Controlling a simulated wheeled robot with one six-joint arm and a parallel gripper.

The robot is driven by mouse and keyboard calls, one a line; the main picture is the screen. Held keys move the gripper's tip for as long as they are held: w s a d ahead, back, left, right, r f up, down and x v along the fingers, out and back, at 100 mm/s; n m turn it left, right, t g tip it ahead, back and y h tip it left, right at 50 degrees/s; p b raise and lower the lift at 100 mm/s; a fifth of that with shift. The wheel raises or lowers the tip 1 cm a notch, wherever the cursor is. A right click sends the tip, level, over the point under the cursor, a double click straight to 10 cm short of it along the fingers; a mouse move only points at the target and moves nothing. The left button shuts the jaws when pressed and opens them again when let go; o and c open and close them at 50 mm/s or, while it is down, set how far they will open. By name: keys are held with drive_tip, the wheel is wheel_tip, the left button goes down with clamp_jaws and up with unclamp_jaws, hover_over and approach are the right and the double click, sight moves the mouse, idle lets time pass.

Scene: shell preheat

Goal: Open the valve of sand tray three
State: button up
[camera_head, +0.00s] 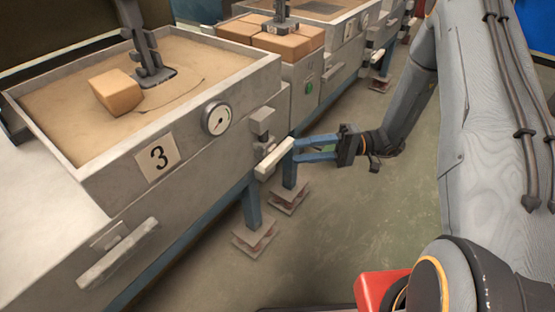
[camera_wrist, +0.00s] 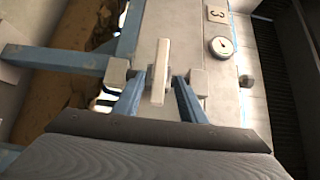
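Sand tray three (camera_head: 195,125) stands at the left in the head view, with a number 3 plate (camera_head: 158,158) and a round gauge (camera_head: 216,118) on its front. A pale bar-shaped valve handle (camera_head: 272,160) sticks out at the right end of that front. In the wrist view the handle (camera_wrist: 160,72) stands lengthwise, with the 3 plate (camera_wrist: 216,14) and gauge (camera_wrist: 222,46) above right. My gripper (camera_head: 298,150) has two blue fingers, spread apart with their tips close to the handle. In the wrist view my gripper (camera_wrist: 159,80) has one finger on each side of the handle. I cannot tell whether they touch it.
A brown block (camera_head: 116,92) lies on the sand beside a dark upright tool. A similar pale bar handle (camera_head: 118,255) juts from the front at lower left. A neighbouring tray holds several brown blocks (camera_head: 272,38). The floor (camera_head: 345,220) below my gripper looks clear.

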sight(284, 153)
drive_tip(key=shift+s+a+b, duration=0.25)
drive_tip(key=shift+a, duration=1.65)
drive_tip(key=shift+s+a+b, duration=0.2)
drive_tip(key=shift+a, duration=1.7)
clamp_jaws()
